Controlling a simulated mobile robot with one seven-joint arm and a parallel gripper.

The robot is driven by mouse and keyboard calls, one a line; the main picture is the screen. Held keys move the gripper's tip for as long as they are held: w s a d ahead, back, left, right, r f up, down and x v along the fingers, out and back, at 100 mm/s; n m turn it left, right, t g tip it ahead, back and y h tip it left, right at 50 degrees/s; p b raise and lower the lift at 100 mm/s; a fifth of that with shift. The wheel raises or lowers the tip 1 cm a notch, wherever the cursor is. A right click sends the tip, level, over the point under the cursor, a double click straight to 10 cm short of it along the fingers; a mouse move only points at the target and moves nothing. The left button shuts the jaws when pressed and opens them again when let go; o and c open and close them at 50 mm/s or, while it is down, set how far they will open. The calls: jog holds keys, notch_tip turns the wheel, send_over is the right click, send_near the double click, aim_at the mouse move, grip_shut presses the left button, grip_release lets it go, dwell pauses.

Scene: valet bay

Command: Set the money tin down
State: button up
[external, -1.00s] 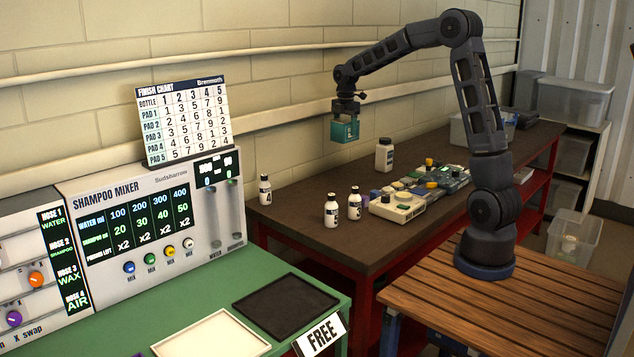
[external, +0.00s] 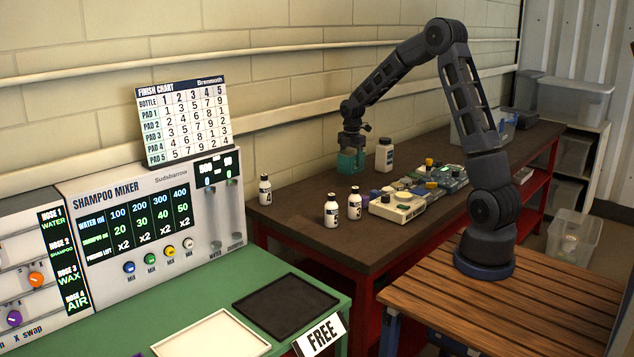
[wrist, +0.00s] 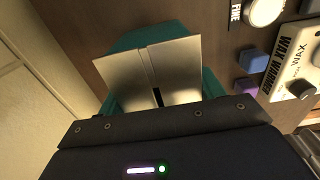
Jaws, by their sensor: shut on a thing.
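The money tin (external: 350,161) is a teal box at the back of the brown bench, near the wall. It also shows in the wrist view (wrist: 207,82), where its teal sides stand around the pale finger plates. My gripper (external: 351,151) points down and is shut on the tin. In the wrist view the gripper (wrist: 155,88) hides much of the tin. The tin's underside looks at or very near the bench top (external: 300,200); I cannot tell whether it touches.
A white bottle (external: 384,156) stands just right of the tin. Several small bottles, one of them (external: 331,211), stand nearer the front edge. A cream wax warmer (external: 397,207) and other small devices lie to the right. Bare bench lies left of the tin.

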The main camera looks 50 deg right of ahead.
aim_at(351, 172)
jog(key=shift+f, duration=3)
jog(key=shift+f, duration=0.15)
jog(key=o, duration=1.2)
jog(key=shift+o, duration=0.2)
